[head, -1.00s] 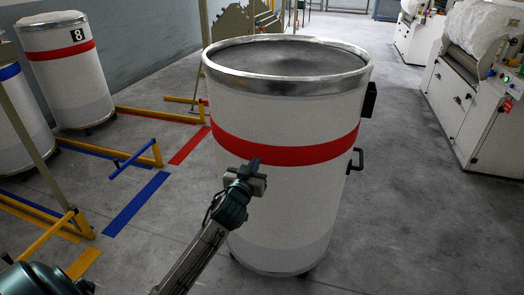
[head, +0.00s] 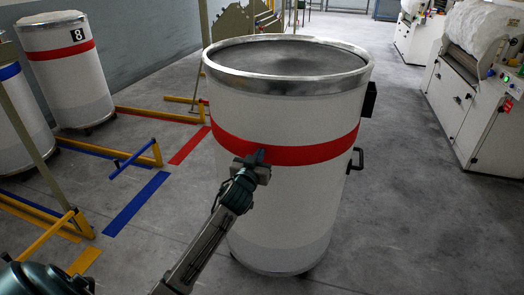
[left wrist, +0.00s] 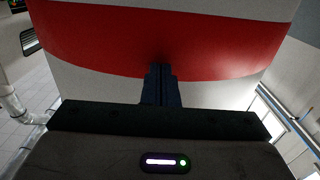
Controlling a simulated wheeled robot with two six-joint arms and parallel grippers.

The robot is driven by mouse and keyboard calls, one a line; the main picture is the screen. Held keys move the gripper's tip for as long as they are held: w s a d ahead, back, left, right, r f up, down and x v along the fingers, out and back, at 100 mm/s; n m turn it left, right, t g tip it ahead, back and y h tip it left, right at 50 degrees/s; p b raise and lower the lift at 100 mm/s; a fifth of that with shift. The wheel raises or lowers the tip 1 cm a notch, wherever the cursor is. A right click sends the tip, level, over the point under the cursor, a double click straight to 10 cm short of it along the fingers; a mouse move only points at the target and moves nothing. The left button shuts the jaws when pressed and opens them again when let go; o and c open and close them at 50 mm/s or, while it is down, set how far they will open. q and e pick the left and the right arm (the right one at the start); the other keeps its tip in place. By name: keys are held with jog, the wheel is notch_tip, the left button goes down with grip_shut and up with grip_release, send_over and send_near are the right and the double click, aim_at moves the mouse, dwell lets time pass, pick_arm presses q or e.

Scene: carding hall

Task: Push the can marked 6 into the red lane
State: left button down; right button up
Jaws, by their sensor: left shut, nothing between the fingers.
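A large white can (head: 290,215) with a red band and metal rim stands upright on the floor in front of me. A dark plate (head: 369,99) on its right side is edge-on, so its number cannot be read. My left gripper (head: 256,158) is shut and empty at the can's near side, by the red band. In the left wrist view its fingertips (left wrist: 159,70) point at the band's lower edge; I cannot tell whether they touch. A red floor strip (head: 190,146) marks the red lane, left of and behind the can. My right gripper is not in view.
A red-banded can marked 8 (head: 68,80) and a blue-banded can (head: 10,130) stand at left. Yellow rails (head: 160,115), a blue strip (head: 137,202) and a yellow strip (head: 84,261) lie left. White machines (head: 470,110) stand right; the floor between is clear.

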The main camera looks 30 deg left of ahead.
pick_arm(q)
jog(key=b+x, duration=0.1)
jog(key=x, duration=1.1)
jog(key=shift+b, duration=0.3)
jog(key=shift+s, duration=0.1)
jog(key=v, duration=0.3)
jog(key=a+p+v, duration=0.1)
jog(key=v, duration=0.3)
jog(key=a+p+v, duration=0.1)
jog(key=v, duration=0.3)
jog(key=shift+s+a, duration=0.3)
jog(key=shift+s, duration=0.2)
jog(key=shift+w, duration=0.1)
